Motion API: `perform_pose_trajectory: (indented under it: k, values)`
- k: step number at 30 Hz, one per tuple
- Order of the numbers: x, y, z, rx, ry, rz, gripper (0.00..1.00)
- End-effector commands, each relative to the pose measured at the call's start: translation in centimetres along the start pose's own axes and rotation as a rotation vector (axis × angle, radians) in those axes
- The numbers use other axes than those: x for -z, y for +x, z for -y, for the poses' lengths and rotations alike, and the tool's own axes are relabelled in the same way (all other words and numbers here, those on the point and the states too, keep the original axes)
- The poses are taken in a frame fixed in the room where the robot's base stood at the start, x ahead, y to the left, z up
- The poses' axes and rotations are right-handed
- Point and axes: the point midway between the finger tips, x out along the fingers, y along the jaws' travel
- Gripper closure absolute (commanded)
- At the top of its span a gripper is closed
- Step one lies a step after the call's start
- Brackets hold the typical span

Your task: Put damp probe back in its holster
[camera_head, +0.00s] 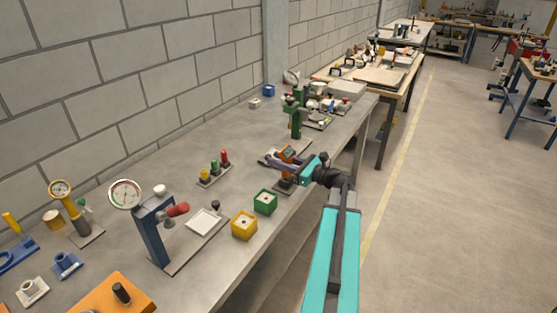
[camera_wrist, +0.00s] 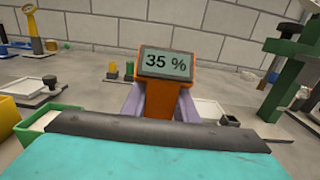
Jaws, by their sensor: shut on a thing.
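The damp probe (camera_wrist: 163,68) has an orange body and a grey display reading "35 %". In the wrist view it stands upright in the middle, with its display facing me. My gripper (camera_wrist: 160,103) is shut on it, one purple finger on each side. In the head view the probe (camera_head: 287,153) shows as a small orange shape at my gripper (camera_head: 284,162), over the bench's front edge area. The probe's lower end is hidden by my own wrist in the wrist view. A small dark brown block (camera_head: 285,186) sits just below it; I cannot tell whether this is the holster.
A green box (camera_head: 265,202) and a yellow box (camera_head: 244,226) stand left of my gripper near the edge. A rack with coloured handles (camera_head: 215,170) is behind them. A green press stand (camera_head: 297,115) stands beyond.

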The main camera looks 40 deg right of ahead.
Motion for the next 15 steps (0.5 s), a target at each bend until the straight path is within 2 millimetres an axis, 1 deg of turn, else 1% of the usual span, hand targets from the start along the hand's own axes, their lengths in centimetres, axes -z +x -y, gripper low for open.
perform_pose_trajectory:
  k: [15]
  values:
    - [0.8, 0.0, 0.0, 0.0, 0.0, 0.001, 0.9]
